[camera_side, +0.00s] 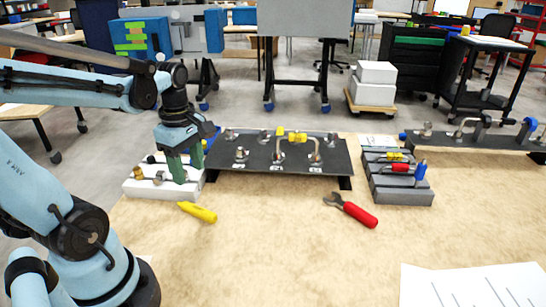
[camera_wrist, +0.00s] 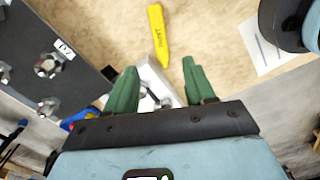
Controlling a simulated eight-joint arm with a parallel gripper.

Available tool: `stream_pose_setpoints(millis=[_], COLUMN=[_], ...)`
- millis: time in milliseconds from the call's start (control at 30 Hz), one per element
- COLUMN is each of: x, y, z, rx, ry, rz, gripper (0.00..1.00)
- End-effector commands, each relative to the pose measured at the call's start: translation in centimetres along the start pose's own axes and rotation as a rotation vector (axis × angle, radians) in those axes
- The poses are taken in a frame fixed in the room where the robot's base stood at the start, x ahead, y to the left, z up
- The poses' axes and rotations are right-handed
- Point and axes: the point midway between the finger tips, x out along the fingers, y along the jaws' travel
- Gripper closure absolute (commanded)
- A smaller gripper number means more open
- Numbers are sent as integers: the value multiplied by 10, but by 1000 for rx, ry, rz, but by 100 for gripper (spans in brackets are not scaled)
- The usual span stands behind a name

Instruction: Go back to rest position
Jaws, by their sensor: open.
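My gripper (camera_side: 186,166) has two green fingers and hangs over the white tray (camera_side: 135,188) at the left of the table. In the wrist view my gripper (camera_wrist: 160,85) has its fingers spread apart, with nothing held between them. Part of the white tray (camera_wrist: 150,72) shows beyond and between the fingers. In the side view the tray holds small metal and brass fittings; my fingers hide part of it. Whether the fingertips touch anything in the tray I cannot tell.
A yellow marker (camera_side: 198,212) lies in front of the tray. A black panel (camera_side: 230,155) with fittings stands to the right. A red-handled tool (camera_side: 352,210) and a grey rack (camera_side: 400,190) are further right. White paper (camera_side: 475,288) lies front right. The table's front middle is clear.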

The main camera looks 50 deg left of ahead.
Motion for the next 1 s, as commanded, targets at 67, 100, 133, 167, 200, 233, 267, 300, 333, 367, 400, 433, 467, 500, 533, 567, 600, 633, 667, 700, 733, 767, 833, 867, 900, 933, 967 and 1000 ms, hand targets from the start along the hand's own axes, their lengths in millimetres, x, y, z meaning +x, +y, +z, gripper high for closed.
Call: stream_pose_setpoints(millis=[67,100,133,167,200,233,267,300,333,367,400,433,467,500,533,567,600,633,667,700,733,767,833,867,900,933,967,1000], x=[-6,-9,-10,-11,-13,-13,-14,-14,-14,-14,-14,-14,-14,-14,-14,-14,-13,-13,-13,-12,-12,-12,-12,-13,-13,-14,-14,-15], y=[0,0,0,0,0,0,0,0,0,0,0,0,0,0,1,2,3,4,6,7,8,10,12,12,13,13,14,14], z=[0,0,0,0,0,0,0,0,0,0,0,1,2,4,6,9,15,19,25,32,38,45,59,66,74,80,87,94], rx=[0,0,0,0,0,0,0,0,0,0,2,10,24,56,92,138,216,285,364,477,567,660,872,961,1081,1168,1253,1361], ry=[0,0,0,0,0,0,0,0,0,0,0,0,1,2,3,5,9,14,20,30,40,52,85,102,127,147,169,199], rz=[0,0,0,0,0,0,0,0,0,0,1,3,7,17,27,43,66,88,113,149,178,207,274,303,341,369,397,432], gripper=[46,46,46,46,46,46,46,46,46,46,46,46,46,46,46,46,46,46,46,46,46,46,46,46,46,46,46,46])
